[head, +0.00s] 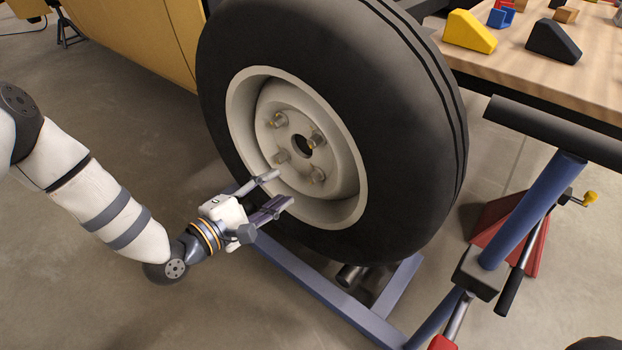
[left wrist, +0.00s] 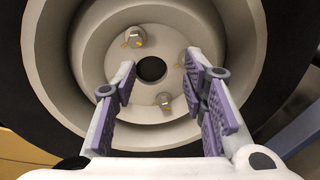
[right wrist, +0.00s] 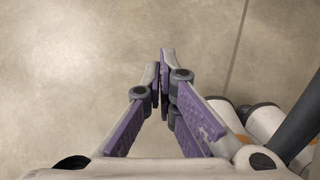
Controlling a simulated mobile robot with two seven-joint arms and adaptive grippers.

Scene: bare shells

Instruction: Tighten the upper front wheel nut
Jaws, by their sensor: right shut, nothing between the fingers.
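The wheel (head: 243,120) has a dark tyre and a pale dished rim, with several nuts around a dark centre hole. In the head view two nuts sit higher, one at upper left (head: 281,119) and one at upper right (head: 315,140); two sit lower. My left gripper (head: 284,188) is open and empty, at the lower left edge of the rim, pointing at the hub. In the left wrist view, one nut (left wrist: 134,38) and a lower nut (left wrist: 164,101) show clearly; another is partly behind a finger. My right gripper (right wrist: 165,62) is shut and empty above bare floor.
A blue frame (head: 335,297) lies on the floor under the wheel. A blue stand with a black bar (head: 555,132) rises at the right. A wooden workbench (head: 590,80) with coloured blocks is at upper right. A yellow panel (head: 150,35) is behind the wheel.

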